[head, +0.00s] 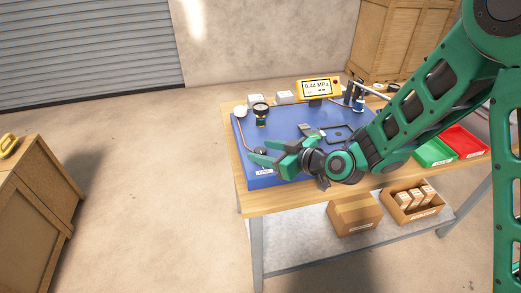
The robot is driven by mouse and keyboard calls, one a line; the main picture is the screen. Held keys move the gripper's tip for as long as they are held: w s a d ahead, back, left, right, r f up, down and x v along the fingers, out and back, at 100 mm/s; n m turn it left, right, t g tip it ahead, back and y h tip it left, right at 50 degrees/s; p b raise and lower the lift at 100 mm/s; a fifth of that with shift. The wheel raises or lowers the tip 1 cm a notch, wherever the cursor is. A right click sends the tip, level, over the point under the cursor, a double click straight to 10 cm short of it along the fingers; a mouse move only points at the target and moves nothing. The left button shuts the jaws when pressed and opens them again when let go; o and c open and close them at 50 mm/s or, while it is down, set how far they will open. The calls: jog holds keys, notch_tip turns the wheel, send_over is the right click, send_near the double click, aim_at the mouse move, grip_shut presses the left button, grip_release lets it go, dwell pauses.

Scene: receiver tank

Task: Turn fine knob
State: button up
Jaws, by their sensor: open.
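The fine knob appears to be the small dark knob (261,151) near the front left corner of the blue panel (241,140). A small white label (263,171), too small to read, is on the panel edge below it. My gripper (258,150) is open, with its green fingers pointing left and lying around or just above this knob. I cannot tell whether they touch it. The fingers partly hide the knob. A yellow gauge display (317,88) at the back of the panel reads 0.44 MPa.
A dark round-topped fitting (261,111) stands on the panel behind my gripper. A hand-pump-like device (356,98) is at the back right. Green (433,153) and red (462,140) bins sit at the table's right. Boxes (354,214) are on the lower shelf.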

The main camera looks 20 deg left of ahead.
jog(key=shift+x, duration=1.2)
jog(key=shift+c, duration=0.5)
jog(key=c, duration=0.9)
jog(key=shift+c, duration=0.2)
jog(key=shift+m+t+h, duration=0.3)
jog(key=shift+m+t, duration=0.3)
jog(key=shift+m, duration=0.1)
